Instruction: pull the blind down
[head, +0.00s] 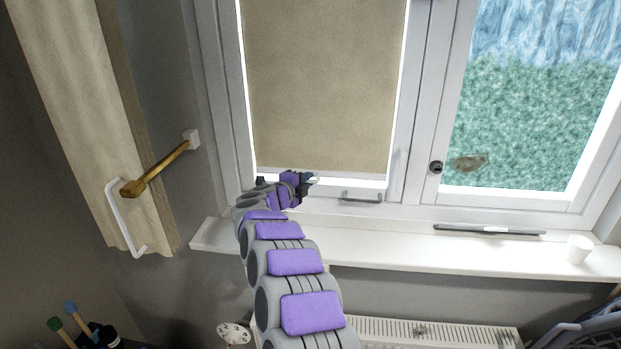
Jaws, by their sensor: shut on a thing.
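The beige roller blind (325,85) hangs over the left window pane and covers nearly all of it. Its pale bottom bar (350,175) is just above the lower window frame, with a thin bright strip of glass below it. My gripper (313,180) is at the bottom edge of the blind, left of its middle. It is shut on the blind's lower edge; my wrist hides part of the grip.
A metal window handle (362,198) is right of my gripper. The white sill (370,247) holds a dark flat bar (490,230) and a white cup (578,249). A radiator (430,333) is below; a wooden-handled wall bar (160,168) sticks out at left.

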